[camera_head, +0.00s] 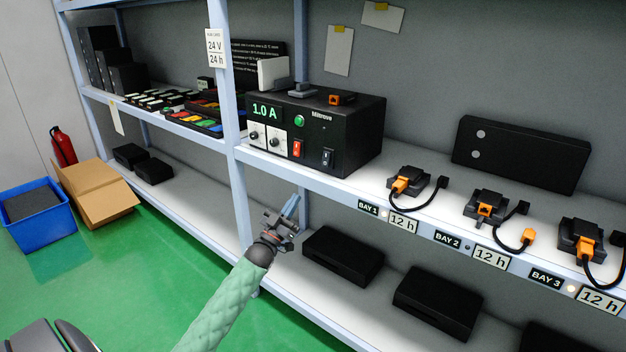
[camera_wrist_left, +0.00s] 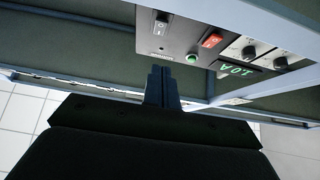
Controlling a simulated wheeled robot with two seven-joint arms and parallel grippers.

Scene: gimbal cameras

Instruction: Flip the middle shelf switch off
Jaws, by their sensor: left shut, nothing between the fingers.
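A black power unit (camera_head: 340,125) with a lit green "1.0 A" display stands on the middle shelf (camera_head: 345,184). Its front has an orange-red rocker switch (camera_head: 297,148), a black rocker switch (camera_head: 328,157), a green button (camera_head: 299,120) and two knobs. The left wrist view shows the panel upside down, with the red switch (camera_wrist_left: 212,40) and black switch (camera_wrist_left: 161,22). My left gripper (camera_head: 291,205) is shut and empty, below the shelf edge and apart from both switches. Its closed fingers (camera_wrist_left: 160,80) point toward the panel. My right gripper is not in view.
Orange-plugged battery docks (camera_head: 408,183) with cables line the shelf to the right. Black boxes (camera_head: 343,255) lie on the lower shelf. A shelf post (camera_head: 238,190) stands left of my gripper. A blue bin (camera_head: 38,215) and cardboard box (camera_head: 100,195) sit on the green floor.

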